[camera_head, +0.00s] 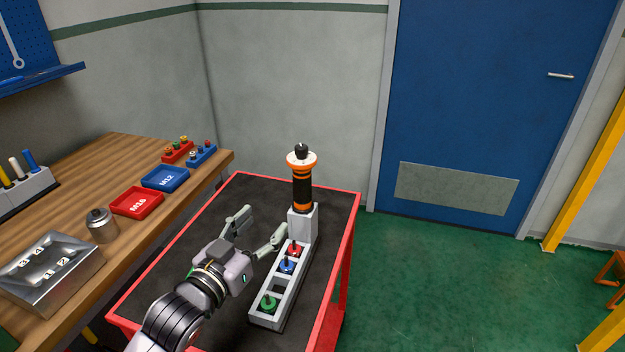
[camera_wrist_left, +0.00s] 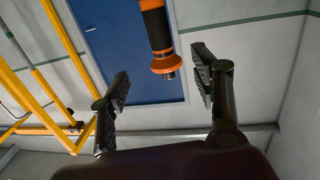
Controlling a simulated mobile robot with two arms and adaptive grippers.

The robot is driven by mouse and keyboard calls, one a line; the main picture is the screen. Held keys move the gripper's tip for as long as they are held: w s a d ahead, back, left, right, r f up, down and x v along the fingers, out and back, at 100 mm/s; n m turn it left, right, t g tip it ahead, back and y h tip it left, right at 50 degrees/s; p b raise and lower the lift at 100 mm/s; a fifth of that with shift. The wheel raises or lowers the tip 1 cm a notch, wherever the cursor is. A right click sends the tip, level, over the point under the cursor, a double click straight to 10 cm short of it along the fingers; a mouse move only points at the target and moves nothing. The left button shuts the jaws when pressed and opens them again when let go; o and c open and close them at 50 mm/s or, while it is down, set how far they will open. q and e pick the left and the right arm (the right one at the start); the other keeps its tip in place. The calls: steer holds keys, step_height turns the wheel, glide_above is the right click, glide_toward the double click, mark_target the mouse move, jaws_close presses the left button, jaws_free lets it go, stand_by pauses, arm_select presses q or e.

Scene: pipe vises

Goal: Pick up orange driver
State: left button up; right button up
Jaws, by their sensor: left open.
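The orange driver (camera_head: 302,188), with a black grip and orange bands, stands upright in the tall grey end of a rack (camera_head: 301,224) on the cart. My left gripper (camera_head: 262,226) is open and empty, left of the driver and closer to the camera, with its fingers pointing toward the rack's tall end. In the left wrist view, the driver (camera_wrist_left: 158,30) appears inverted at the top, between the directions of the two open fingers of the gripper (camera_wrist_left: 162,80). It looks apart from both fingers. Its lower part is cut off there. My right gripper is not in view.
The rack also holds red (camera_head: 295,249), blue (camera_head: 287,265) and green (camera_head: 269,303) pieces. The black-topped cart has a raised red rim (camera_head: 350,235). A wooden bench (camera_head: 105,160) at left carries a red tray (camera_head: 137,202), a blue tray (camera_head: 166,178) and a metal box (camera_head: 50,270).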

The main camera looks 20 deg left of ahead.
arm_select(q)
steer(key=w, duration=0.2)
steer(key=p, duration=0.1)
glide_toward(298, 184)
steer(key=w, duration=0.4)
steer(key=w+d, duration=0.1)
steer(key=w, duration=0.1)
steer(key=shift+w+r+p, duration=0.15)
steer(key=shift+w+p, duration=0.15)
steer(key=shift+p, duration=0.1)
steer(key=shift+w, duration=0.15)
steer(key=shift+w+d, duration=0.1)
steer(key=shift+w, duration=0.15)
steer(key=w, duration=0.2)
steer(key=w+p, duration=0.1)
steer(key=w, duration=0.1)
steer(key=shift+w+d+f, duration=0.1)
steer(key=shift+d+f, duration=0.15)
steer(key=shift+d, duration=0.15)
steer(key=shift+w, duration=0.2)
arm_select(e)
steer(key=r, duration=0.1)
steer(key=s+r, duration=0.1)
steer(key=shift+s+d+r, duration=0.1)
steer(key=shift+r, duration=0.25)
arm_select(q)
steer(key=shift+c, duration=0.2)
